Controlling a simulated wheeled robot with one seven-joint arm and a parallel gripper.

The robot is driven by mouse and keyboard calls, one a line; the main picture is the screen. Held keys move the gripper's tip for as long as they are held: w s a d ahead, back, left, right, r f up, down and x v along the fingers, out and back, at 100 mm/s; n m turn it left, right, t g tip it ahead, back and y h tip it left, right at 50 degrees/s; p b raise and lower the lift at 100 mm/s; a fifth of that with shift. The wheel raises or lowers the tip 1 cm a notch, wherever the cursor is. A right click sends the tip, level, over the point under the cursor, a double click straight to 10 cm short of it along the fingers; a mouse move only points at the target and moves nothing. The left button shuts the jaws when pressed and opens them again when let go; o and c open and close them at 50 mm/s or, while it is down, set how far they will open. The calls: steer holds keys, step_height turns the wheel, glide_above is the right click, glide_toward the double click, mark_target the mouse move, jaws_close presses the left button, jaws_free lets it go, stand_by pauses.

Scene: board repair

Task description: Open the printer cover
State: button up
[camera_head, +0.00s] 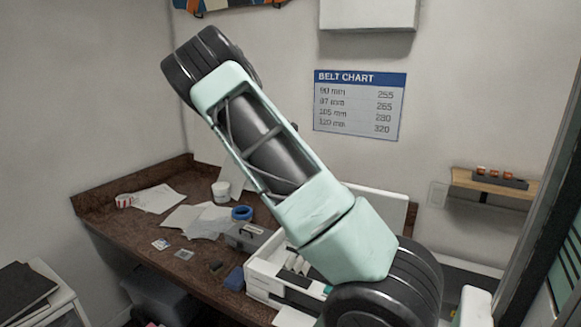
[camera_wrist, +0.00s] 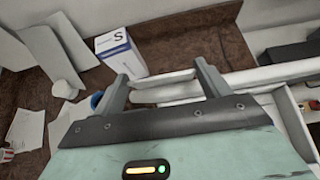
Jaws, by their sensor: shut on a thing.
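The white printer (camera_head: 262,283) stands on the brown counter, its inside showing beside my arm. Its white cover (camera_head: 388,203) stands raised behind my arm, which hides much of it. In the wrist view my gripper (camera_wrist: 163,82) has its two grey fingers set well apart, with the white cover edge (camera_wrist: 165,88) between them; it is shut on that edge. My gripper is hidden behind my arm in the head view. The exact contact at the fingertips is hard to make out.
The counter (camera_head: 140,238) holds papers (camera_head: 157,199), a blue tape roll (camera_head: 242,213), a white tub (camera_head: 221,191) and small parts left of the printer. A white box (camera_wrist: 120,53) stands beyond my fingers. A wall shelf (camera_head: 490,187) is at right.

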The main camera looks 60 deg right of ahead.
steer(key=shift+w+d+r, duration=0.1)
steer(key=shift+d+r, duration=0.1)
steer(key=shift+d, duration=0.4)
steer(key=shift+d+r, duration=0.2)
steer(key=shift+d, duration=0.4)
steer(key=o, duration=1.4)
steer(key=shift+f, duration=0.1)
steer(key=shift+a, duration=0.1)
steer(key=shift+a, duration=0.1)
steer(key=b+v, duration=0.3)
steer(key=v, duration=1.4)
